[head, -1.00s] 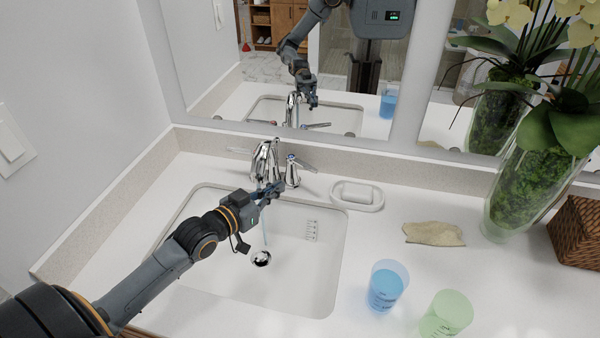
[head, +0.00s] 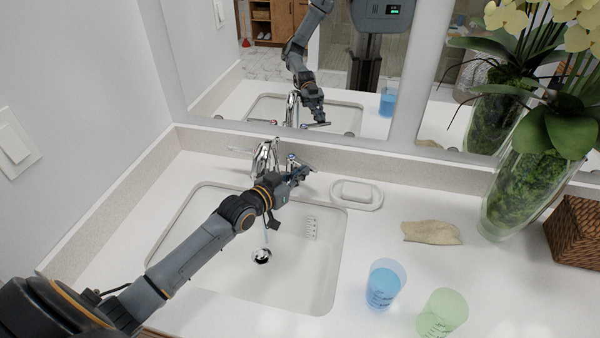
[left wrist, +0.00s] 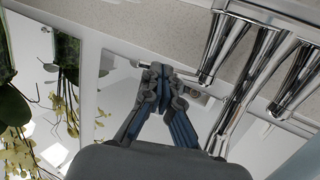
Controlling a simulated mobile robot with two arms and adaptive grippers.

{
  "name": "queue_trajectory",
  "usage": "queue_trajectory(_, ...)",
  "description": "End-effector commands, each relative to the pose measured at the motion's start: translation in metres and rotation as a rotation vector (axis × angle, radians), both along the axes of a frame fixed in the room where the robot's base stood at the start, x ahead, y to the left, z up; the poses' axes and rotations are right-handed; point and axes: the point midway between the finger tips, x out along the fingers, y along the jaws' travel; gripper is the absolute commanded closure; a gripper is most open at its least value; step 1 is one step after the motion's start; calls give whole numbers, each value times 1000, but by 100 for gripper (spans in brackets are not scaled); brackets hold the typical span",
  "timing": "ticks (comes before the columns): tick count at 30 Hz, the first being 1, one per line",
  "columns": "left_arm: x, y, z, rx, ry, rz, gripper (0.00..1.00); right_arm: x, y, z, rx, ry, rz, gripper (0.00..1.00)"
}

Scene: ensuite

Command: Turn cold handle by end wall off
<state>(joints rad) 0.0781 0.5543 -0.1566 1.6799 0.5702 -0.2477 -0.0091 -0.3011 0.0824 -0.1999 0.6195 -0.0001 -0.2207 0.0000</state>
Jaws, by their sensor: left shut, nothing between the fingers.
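The chrome faucet (head: 264,157) stands behind the sink. Its right-hand handle (head: 291,160) has a small blue mark and is partly hidden by my left gripper (head: 301,174). The gripper is at the front right of that handle, fingers shut and empty; I cannot tell if it touches. The left wrist view shows the shut fingertips (left wrist: 158,78) close beside chrome faucet parts (left wrist: 240,85). The other handle's lever (head: 239,149) points left, towards the side wall. A thin bluish water stream (head: 266,236) shows above the drain. My right gripper is not in view.
The white sink basin (head: 318,262) lies under my left arm. A soap dish (head: 370,203), beige cloth (head: 432,233), blue cup (head: 385,284), green cup (head: 442,313) and glass vase (head: 510,200) stand to the right. The mirror (head: 365,125) is close behind.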

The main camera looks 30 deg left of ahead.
Motion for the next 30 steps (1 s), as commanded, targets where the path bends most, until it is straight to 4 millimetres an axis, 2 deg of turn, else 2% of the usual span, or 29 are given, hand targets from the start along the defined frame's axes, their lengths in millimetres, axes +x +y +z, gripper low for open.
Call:
queue_trajectory(8, 5, -4, 7, -9, -6, 66, 100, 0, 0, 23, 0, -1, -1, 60)
queue_trajectory(18, 14, -10, 4, -9, -3, 220, 100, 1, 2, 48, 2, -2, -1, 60)
queue_trajectory(25, 30, -16, 1, 0, -1, 251, 100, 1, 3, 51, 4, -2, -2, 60)
queue_trajectory(30, 32, -17, -1, 0, 1, 250, 100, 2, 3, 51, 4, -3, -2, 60)
